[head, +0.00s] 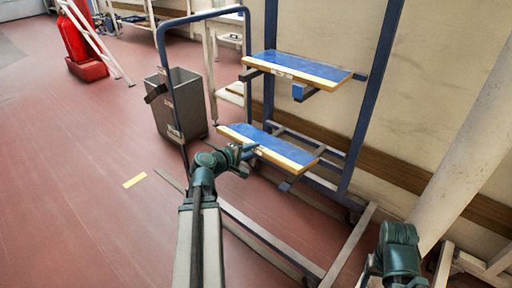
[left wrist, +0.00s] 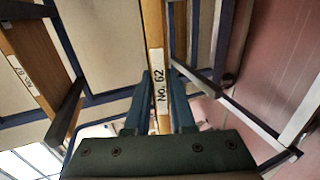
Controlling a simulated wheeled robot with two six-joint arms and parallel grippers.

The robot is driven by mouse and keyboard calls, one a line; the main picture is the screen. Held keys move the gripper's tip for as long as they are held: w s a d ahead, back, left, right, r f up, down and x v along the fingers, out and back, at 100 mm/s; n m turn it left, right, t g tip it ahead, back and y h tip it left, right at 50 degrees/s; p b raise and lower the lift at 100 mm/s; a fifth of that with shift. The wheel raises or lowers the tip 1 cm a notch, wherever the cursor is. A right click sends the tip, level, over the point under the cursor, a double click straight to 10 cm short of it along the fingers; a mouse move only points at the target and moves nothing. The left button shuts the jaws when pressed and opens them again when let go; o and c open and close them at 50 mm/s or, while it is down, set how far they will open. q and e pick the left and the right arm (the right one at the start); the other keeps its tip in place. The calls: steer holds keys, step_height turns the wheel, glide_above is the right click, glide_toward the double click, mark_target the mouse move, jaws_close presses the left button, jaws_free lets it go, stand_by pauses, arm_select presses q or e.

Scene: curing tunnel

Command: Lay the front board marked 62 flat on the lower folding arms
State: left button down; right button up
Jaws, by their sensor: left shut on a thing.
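The front board marked No. 62 (left wrist: 157,75) is a long board with a light wooden edge, and its label shows between my fingers in the left wrist view. In the head view this board (head: 275,150) has a blue top and looks roughly level at the lower part of the rack. My left gripper (head: 250,151) is shut on its near edge. A lower folding arm (head: 289,184) sticks out below the board; I cannot tell whether they touch. My right arm shows at the lower right, but its fingers are not visible.
A second blue-topped board (head: 305,68) lies on the upper arms (head: 303,92) of the blue rack frame (head: 365,110). A grey bin (head: 182,105) stands left of the rack. A pale slanted column (head: 465,150) stands at the right. Red floor (head: 75,190) is clear at the left.

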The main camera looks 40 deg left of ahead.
mark_target(277, 142)
arm_select(q)
steer(key=shift+w, duration=0.15)
steer(key=shift+f+b+x, duration=0.2)
steer(key=shift+b+x, duration=1.15)
steer(key=shift+x, duration=2.4)
steer(key=shift+f+b+x, duration=0.15)
steer(key=shift+b+x, duration=1.15)
steer(key=shift+x, duration=2.45)
steer(key=shift+f+b, duration=0.4)
steer(key=shift+b, duration=0.05)
steer(key=shift+w+f+b, duration=0.35)
steer(key=shift+f+b, duration=0.2)
steer(key=shift+w+f+b, duration=0.35)
steer(key=shift+f+b, duration=0.2)
steer(key=shift+f+b, duration=0.3)
steer(key=shift+f, duration=0.05)
steer(key=c, duration=0.7)
jaws_free()
